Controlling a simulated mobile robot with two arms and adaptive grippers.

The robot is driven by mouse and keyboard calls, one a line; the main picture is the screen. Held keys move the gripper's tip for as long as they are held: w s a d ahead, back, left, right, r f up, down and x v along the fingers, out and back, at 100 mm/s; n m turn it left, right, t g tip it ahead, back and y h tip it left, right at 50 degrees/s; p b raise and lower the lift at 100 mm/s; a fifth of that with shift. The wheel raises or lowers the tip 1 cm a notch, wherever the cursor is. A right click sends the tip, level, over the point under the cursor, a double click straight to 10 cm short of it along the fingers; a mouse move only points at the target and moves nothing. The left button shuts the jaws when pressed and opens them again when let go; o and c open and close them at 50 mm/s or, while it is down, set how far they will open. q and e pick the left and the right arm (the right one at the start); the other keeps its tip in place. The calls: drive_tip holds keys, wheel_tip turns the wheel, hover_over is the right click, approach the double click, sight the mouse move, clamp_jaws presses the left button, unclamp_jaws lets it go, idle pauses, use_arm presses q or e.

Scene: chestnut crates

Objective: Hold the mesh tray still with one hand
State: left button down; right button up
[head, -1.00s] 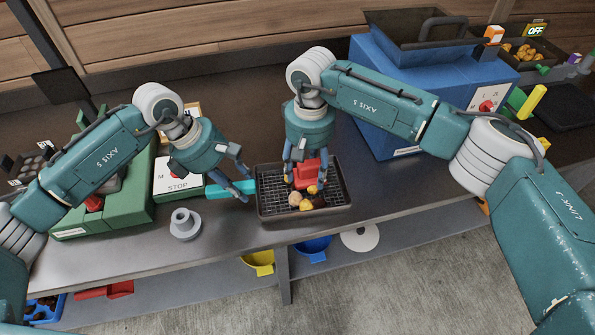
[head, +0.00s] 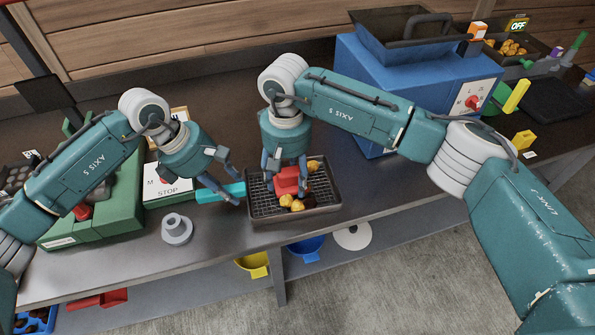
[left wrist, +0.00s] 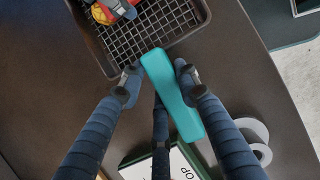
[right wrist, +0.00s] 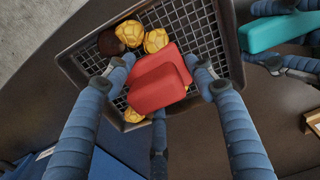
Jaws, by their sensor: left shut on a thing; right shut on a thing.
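The black mesh tray (head: 334,203) lies near the table's front edge, with its teal handle (head: 221,193) pointing left. My left gripper (head: 238,188) is shut on the teal handle; the left wrist view shows the handle (left wrist: 172,95) between its fingers. My right gripper (head: 287,180) is shut on a red tool (right wrist: 160,82) held over the tray's mesh. Several golden chestnuts (right wrist: 155,40) and a dark one (right wrist: 110,43) lie on the mesh around the red tool. Whether the tool touches the mesh is hidden.
A green machine (head: 105,205) with a STOP panel stands to the left. A grey flanged part (head: 177,229) sits in front of the handle. A blue machine (head: 375,95) with a hopper stands behind right.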

drive_tip(key=s+a, duration=0.1)
drive_tip(key=a, duration=0.1)
drive_tip(key=s+a, duration=0.1)
drive_tip(key=a, duration=0.1)
drive_tip(key=shift+s, duration=0.35)
drive_tip(key=shift+w+d, duration=0.7)
drive_tip(key=shift+d, duration=0.9)
drive_tip(key=shift+w+d, duration=0.65)
drive_tip(key=shift+d, duration=1)
drive_tip(key=shift+w+d, duration=0.7)
drive_tip(key=shift+d, duration=0.9)
drive_tip(key=a, duration=1)
drive_tip(key=shift+s+a, duration=0.1)
drive_tip(key=shift+a, duration=0.15)
drive_tip(key=shift+d, duration=0.6)
use_arm(q)
drive_tip(key=shift+w, duration=0.1)
use_arm(e)
drive_tip(key=shift+s+d+f, duration=0.1)
drive_tip(key=shift+s+d, duration=0.2)
drive_tip(key=shift+d, duration=1.25)
drive_tip(key=shift+s+d+r, duration=0.1)
drive_tip(key=shift+s+d, duration=0.2)
drive_tip(key=shift+d, duration=1.25)
drive_tip(key=shift+s+d+f, duration=0.1)
drive_tip(key=shift+s+d, duration=0.2)
drive_tip(key=shift+d, duration=1.45)
wheel_tip(320, 180, up, 8)
drive_tip(key=shift+a, duration=0.15)
